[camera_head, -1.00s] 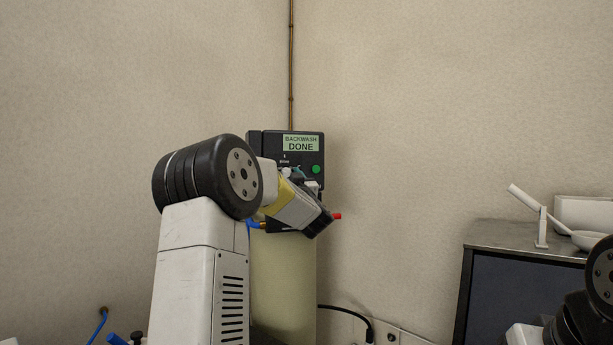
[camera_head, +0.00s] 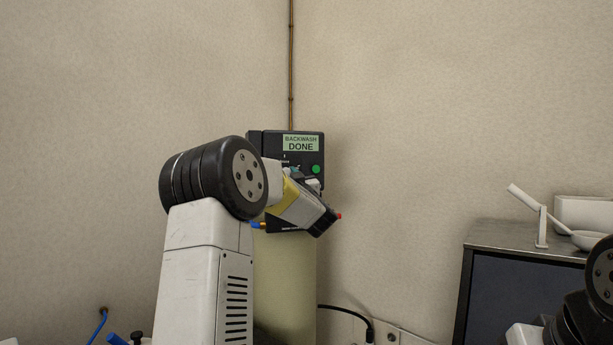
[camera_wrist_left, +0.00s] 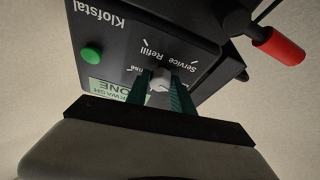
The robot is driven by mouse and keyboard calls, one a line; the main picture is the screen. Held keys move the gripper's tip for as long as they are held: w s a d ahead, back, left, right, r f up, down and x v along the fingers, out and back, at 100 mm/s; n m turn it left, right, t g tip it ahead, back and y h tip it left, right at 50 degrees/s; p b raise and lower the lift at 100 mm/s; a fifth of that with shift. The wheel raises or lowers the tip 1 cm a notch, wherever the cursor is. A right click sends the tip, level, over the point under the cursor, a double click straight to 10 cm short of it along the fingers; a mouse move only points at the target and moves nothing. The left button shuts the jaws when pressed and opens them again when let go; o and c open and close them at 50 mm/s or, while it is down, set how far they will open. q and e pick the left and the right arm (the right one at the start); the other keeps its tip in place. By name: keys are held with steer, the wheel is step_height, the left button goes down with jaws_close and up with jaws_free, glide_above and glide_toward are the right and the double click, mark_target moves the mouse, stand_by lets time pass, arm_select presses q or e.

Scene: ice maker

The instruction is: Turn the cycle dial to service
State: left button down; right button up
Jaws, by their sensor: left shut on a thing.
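The black control head (camera_head: 262,146) stands on a pale upright tank in the room's corner. Its screen (camera_head: 301,143) reads "BACKWASH DONE". In the left wrist view the head appears upside down, with the white cycle dial (camera_wrist_left: 160,80) beside the printed words "Service" and "Refill". My left gripper (camera_wrist_left: 168,92) is shut on the dial, with one green finger on each side of it. In the head view the left hand (camera_head: 300,206) covers the dial. My right gripper is out of view; only part of the right arm shows at the lower right edge.
A green button (camera_head: 316,169) sits below the screen. A red-tipped lever (camera_wrist_left: 278,45) sticks out beside the head. The pale tank (camera_head: 285,285) is below. A dark cabinet (camera_head: 530,285) with a white scoop-like item stands at the right.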

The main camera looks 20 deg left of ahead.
arm_select(q)
steer(key=n+g, duration=0.2)
steer(key=n, duration=0.3)
steer(key=n+g+y, duration=0.1)
steer(key=n+g, duration=0.1)
steer(key=n, duration=0.3)
steer(key=n+g+y, duration=0.1)
steer(key=n+g, duration=0.1)
steer(key=n, duration=0.3)
steer(key=shift+w+d+r+n+g, duration=0.15)
steer(key=shift+n+g, duration=0.15)
steer(key=shift+n, duration=0.1)
steer(key=c, duration=1.1)
jaws_free()
steer(key=shift+d, duration=0.1)
steer(key=v, duration=0.7)
steer(key=shift+s+d, duration=0.2)
steer(key=shift+d, duration=0.05)
